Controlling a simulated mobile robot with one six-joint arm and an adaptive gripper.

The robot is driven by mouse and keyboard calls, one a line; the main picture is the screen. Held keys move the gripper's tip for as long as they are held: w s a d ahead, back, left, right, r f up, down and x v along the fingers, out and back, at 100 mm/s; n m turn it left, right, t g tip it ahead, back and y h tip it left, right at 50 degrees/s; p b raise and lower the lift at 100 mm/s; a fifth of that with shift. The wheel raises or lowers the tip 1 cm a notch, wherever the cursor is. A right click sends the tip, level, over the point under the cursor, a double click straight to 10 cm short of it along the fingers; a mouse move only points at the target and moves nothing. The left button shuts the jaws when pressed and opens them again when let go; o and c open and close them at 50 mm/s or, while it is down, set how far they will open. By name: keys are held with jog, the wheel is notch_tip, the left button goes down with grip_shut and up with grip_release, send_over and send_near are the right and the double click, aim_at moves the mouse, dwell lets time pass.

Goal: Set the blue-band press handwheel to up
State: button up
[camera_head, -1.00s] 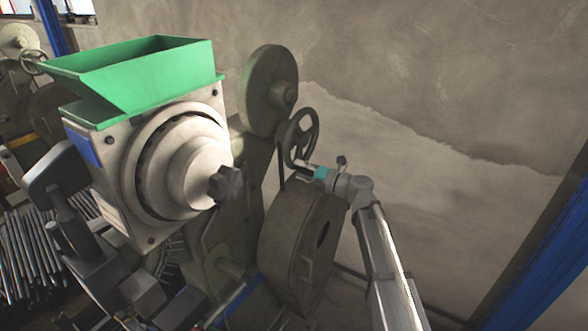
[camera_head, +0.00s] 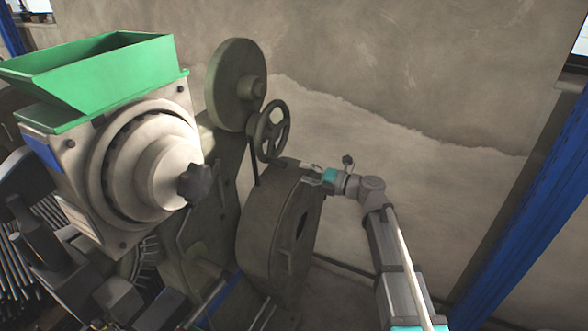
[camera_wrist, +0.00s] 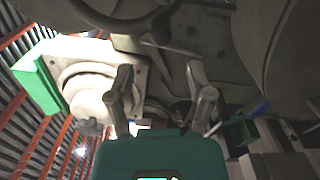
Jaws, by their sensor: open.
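The handwheel (camera_head: 270,131) is a dark spoked ring on the side of the green-hopper press (camera_head: 205,215), in front of a large round disc (camera_head: 236,85). A thin dark handle hangs down below the wheel. My gripper (camera_head: 310,173) is open and empty, to the lower right of the wheel and apart from it, above the big flywheel (camera_head: 270,240). In the wrist view my two fingers (camera_wrist: 160,72) are spread with nothing between them. A dark curved rim, apparently the handwheel (camera_wrist: 112,22), crosses the top of that view beyond the fingertips.
A green hopper (camera_head: 100,75) and a black star knob (camera_head: 194,184) stand on the press at left. A blue post (camera_head: 530,200) rises at right. A bare wall (camera_head: 400,80) lies behind, with free room between my arm and the post.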

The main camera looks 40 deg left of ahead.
jog(key=shift+v, duration=0.8)
jog(key=c, duration=0.6)
jog(key=shift+w+d+f+n+b, duration=0.15)
jog(key=shift+f+n+b, duration=0.15)
jog(key=shift+n, duration=0.4)
grip_shut()
jog(key=w+d+f+n+b, duration=0.1)
jog(key=w+f+n+b, duration=0.1)
jog(key=n, duration=0.8)
jog(key=w+d+f+n+b, duration=0.1)
jog(key=w+f+n+b, duration=0.2)
jog(key=n, duration=0.8)
jog(key=shift+d+n+g+b, duration=0.15)
jog(key=shift+n+g+b, duration=0.15)
jog(key=shift+b, duration=0.25)
jog(key=shift+f, duration=0.1)
